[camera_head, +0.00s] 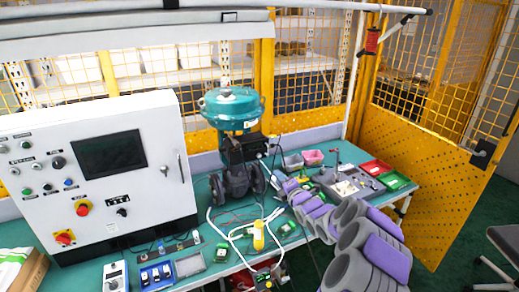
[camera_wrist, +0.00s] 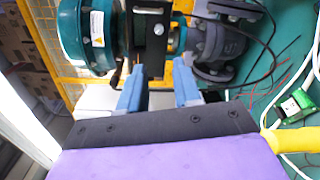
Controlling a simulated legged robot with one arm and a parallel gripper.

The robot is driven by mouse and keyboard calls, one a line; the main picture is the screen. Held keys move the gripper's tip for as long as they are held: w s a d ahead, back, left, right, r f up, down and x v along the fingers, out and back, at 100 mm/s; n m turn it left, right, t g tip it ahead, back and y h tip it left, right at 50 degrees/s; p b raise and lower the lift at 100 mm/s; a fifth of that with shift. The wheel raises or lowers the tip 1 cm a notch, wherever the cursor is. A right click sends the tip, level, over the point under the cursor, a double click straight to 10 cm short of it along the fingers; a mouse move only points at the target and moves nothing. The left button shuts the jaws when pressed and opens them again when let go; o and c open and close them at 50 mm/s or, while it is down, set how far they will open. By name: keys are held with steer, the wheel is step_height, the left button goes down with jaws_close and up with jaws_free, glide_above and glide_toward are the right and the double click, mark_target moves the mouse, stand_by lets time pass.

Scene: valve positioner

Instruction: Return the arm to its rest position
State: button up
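My arm, grey and purple, reaches from the lower right of the head view toward the valve. My gripper (camera_wrist: 158,78) shows in the wrist view as two blue-grey fingers, spread apart with nothing between them. Its fingertips are hard to make out in the head view. The valve has a teal actuator (camera_head: 231,106) and a dark grey body (camera_head: 236,182), and it stands upright on the bench. In the wrist view the valve appears sideways, with the teal actuator (camera_wrist: 84,35) at left and a black bracket (camera_wrist: 149,42) beyond the fingers. I cannot tell whether the fingers touch the bracket.
A white control cabinet (camera_head: 95,165) stands left of the valve. The green bench (camera_head: 210,240) carries cables, a yellow tool (camera_head: 258,236), small green parts and trays. A red bin (camera_head: 375,167) and a green bin (camera_head: 394,181) are at right. Yellow mesh fencing (camera_head: 440,65) encloses the area.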

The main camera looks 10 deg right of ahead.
steer(key=s+a+r+m+g+h, duration=0.1)
steer(key=s+a+r+m+g, duration=0.3)
steer(key=s, duration=0.4)
steer(key=s+a+r+m+g+h, duration=0.2)
steer(key=s+a+r+m+g, duration=0.1)
steer(key=s+m, duration=0.35)
steer(key=s+d+m+g+h, duration=0.1)
steer(key=s+m+g, duration=0.4)
steer(key=s, duration=1.9)
steer(key=s+d+f+m+g+h, duration=0.1)
steer(key=s+m+g, duration=0.5)
steer(key=s, duration=1.8)
steer(key=m, duration=0.3)
steer(key=shift+s+f+g, duration=0.15)
steer(key=shift+s+g, duration=0.05)
steer(key=shift+g, duration=0.1)
